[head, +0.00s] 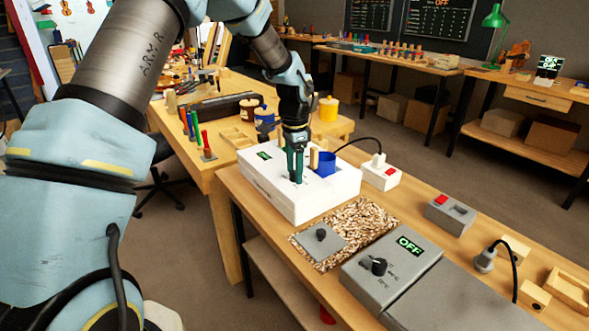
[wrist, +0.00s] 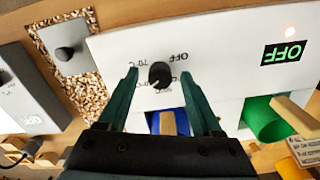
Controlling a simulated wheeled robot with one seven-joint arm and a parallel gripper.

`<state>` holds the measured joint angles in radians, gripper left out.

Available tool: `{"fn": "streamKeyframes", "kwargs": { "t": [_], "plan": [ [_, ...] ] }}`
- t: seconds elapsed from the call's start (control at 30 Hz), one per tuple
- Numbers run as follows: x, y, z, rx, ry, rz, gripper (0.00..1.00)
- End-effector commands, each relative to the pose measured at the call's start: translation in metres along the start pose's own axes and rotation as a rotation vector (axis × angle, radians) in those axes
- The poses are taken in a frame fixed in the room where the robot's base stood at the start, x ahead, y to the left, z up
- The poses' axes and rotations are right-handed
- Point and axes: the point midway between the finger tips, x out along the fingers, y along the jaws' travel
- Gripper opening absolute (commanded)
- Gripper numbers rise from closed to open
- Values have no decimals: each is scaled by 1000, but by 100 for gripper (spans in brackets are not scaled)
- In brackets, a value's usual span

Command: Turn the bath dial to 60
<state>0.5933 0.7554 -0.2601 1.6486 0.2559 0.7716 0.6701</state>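The bath is a white box (head: 318,204) on the near bench; it also fills the middle of the wrist view (wrist: 215,40). Its black round dial (wrist: 160,75) shows in the wrist view, with printed marks around it, among them OFF and what looks like 70 °C. The bath's display (wrist: 287,53) reads OFF in green. My gripper (head: 295,181) points down over the box and hides the dial in the head view. In the wrist view the open fingers (wrist: 158,74) stand on either side of the dial, with gaps; I cannot tell their height over it.
A blue pot (head: 326,168) with a wooden stick stands close by my gripper, and a green pot (wrist: 264,118) shows in the wrist view. A grey box (head: 390,272) with its own knob and OFF display, a grey plate with a knob (head: 320,237) and a socket (head: 381,174) are nearby.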

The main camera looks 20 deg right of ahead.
Motion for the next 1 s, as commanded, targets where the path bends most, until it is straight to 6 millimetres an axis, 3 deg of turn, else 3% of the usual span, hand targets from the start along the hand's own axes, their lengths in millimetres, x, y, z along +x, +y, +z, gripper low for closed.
{"fn": "streamKeyframes", "kwargs": {
  "t": [0.27,0.73,1.0],
  "plan": [
    [-5,-1,-1,-1,2,-2,66],
    [-86,-1,0,0,2,-4,66],
    [-108,0,0,0,1,0,66]
  ]
}}
